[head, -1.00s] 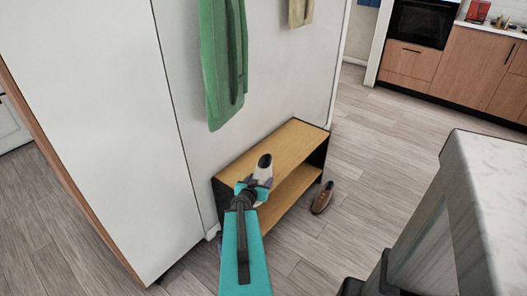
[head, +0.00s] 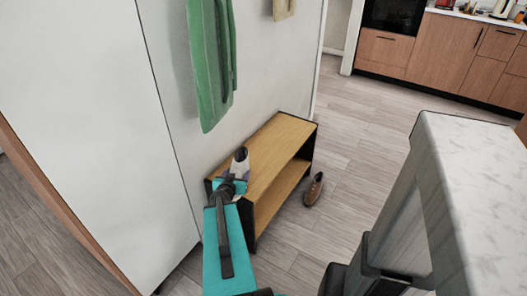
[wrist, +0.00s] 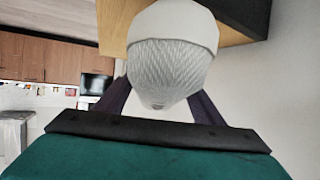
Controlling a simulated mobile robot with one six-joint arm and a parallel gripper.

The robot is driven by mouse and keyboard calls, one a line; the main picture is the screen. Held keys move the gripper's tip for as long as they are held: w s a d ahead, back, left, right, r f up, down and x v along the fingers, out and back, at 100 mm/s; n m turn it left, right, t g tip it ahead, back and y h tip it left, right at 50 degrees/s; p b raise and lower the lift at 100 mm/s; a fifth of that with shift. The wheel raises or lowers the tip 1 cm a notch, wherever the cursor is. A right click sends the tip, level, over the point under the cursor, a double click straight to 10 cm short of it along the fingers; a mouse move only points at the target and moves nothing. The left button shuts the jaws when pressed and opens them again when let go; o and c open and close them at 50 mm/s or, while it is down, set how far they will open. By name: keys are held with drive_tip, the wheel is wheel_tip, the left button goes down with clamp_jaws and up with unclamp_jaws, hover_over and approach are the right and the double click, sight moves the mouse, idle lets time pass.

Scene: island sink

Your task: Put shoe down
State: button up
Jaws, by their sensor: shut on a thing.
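A shoe (head: 240,159) with a white and grey body and a dark opening is held in my gripper (head: 237,175). In the wrist view the shoe (wrist: 172,65) fills the space between the purple fingers, with its pale, ribbed surface facing the camera. In the head view the shoe appears over the near left end of the wooden shoe bench (head: 285,138). I cannot tell whether it touches the top. A brown shoe (head: 314,189) stands on the floor at the bench's right side.
A green garment (head: 208,70) hangs on the wall above the bench. A tall white cabinet (head: 95,120) stands at the left. A marble-topped island (head: 470,170) is at the right. The bench top is otherwise bare, and open floor lies between bench and island.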

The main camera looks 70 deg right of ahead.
sight(240, 171)
drive_tip(key=shift+d+f+b, duration=0.2)
drive_tip(key=shift+d+b, duration=0.15)
drive_tip(key=shift+b, duration=0.45)
drive_tip(key=d+b, duration=0.3)
drive_tip(key=b, duration=0.3)
drive_tip(key=shift+s+f, duration=0.1)
drive_tip(key=shift+f, duration=0.05)
drive_tip(key=d+b, duration=0.1)
drive_tip(key=b, duration=0.2)
drive_tip(key=shift+d+b, duration=0.1)
drive_tip(key=shift+b, duration=0.3)
drive_tip(key=shift+d+b, duration=0.2)
drive_tip(key=shift+b, duration=0.5)
drive_tip(key=d+b, duration=0.2)
drive_tip(key=b, duration=0.3)
drive_tip(key=shift+f, duration=0.15)
drive_tip(key=shift+d+b, duration=0.3)
drive_tip(key=shift+b, duration=0.8)
